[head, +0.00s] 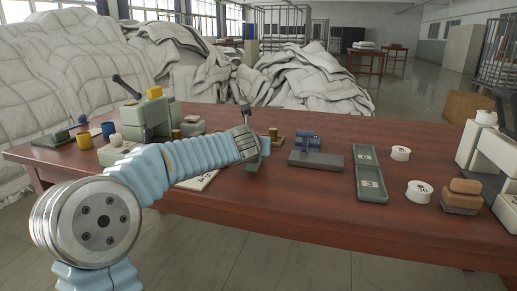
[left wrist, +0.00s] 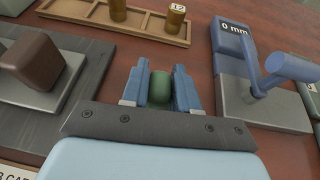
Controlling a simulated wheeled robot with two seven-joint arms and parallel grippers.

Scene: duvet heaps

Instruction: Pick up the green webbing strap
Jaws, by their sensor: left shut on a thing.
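The green webbing strap (left wrist: 159,88) shows in the left wrist view as a small rounded green piece between the blue fingers. My left gripper (left wrist: 160,90) is shut on it, with a finger on each side. Only the strap's top and near part show; the rest is hidden by the fingers and the gripper body. In the head view my left gripper (head: 252,157) is over the middle of the red-brown table, and the strap cannot be told apart clearly there. My right gripper is in neither view.
A grey block with a blue handle (head: 318,142) stands just right of the gripper. A green two-part tray (head: 369,158) and white rolls (head: 418,192) lie further right on the table (head: 320,228). A wooden rack (left wrist: 120,20) lies beyond the fingers. White duvets (head: 312,82) are heaped behind.

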